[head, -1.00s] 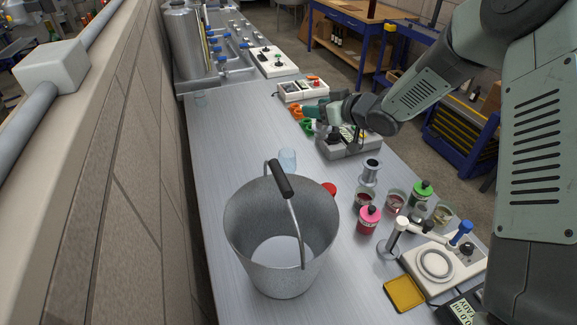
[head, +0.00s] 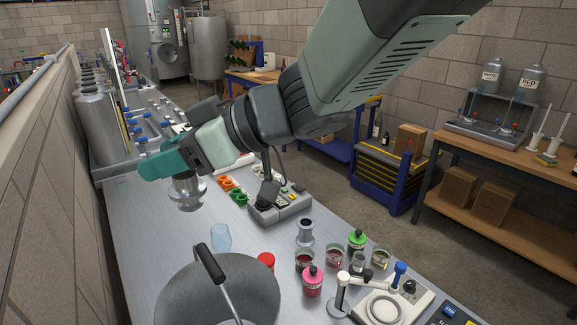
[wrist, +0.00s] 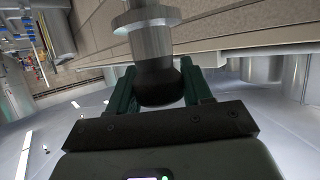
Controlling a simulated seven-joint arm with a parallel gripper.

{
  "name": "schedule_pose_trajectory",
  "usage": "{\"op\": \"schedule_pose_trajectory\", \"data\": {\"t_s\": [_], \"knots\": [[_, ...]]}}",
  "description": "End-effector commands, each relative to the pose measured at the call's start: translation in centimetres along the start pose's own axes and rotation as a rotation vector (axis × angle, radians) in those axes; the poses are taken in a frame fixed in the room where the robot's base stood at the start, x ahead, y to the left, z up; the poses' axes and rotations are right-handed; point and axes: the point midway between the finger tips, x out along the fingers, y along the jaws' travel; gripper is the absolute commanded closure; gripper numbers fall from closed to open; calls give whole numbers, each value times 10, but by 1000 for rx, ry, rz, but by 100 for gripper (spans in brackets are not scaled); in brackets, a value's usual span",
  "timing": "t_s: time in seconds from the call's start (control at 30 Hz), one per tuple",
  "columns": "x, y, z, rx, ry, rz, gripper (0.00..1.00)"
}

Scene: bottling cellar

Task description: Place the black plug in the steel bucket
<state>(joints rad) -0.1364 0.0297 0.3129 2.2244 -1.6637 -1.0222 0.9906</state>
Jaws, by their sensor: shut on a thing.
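The steel bucket (head: 250,282) stands at the bottom of the head view, cut off by the lower edge, its black-gripped handle (head: 210,262) upright across the opening. My gripper (head: 168,163) is in the air above the table, beyond the bucket and to its upper left. In the wrist view the black plug (wrist: 158,85) is between my gripper's two green fingers (wrist: 154,92). A flanged steel part (wrist: 150,40) extends from the plug; it shows below the gripper in the head view (head: 187,192). The fingers hide most of the black part in the head view.
A clear bluish glass (head: 221,237) and a red cap (head: 266,261) are by the bucket's far rim. To the right stand a steel flanged piece (head: 306,232), a pink bottle (head: 312,282) and several jars. A grey device (head: 280,203) lies behind them.

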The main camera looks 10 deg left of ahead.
Motion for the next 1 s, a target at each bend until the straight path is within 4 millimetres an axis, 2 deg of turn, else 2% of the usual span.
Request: {"op": "schedule_pose_trajectory", "data": {"t_s": [0.1, 0.5, 0.97, 1.0], "knots": [[10, 0, 23, 8, 0, -3, 84], [28, 0, 67, 4, 1, -1, 84], [32, 1, 76, 0, 1, 1, 84], [32, 1, 77, 0, 0, 1, 49]]}}
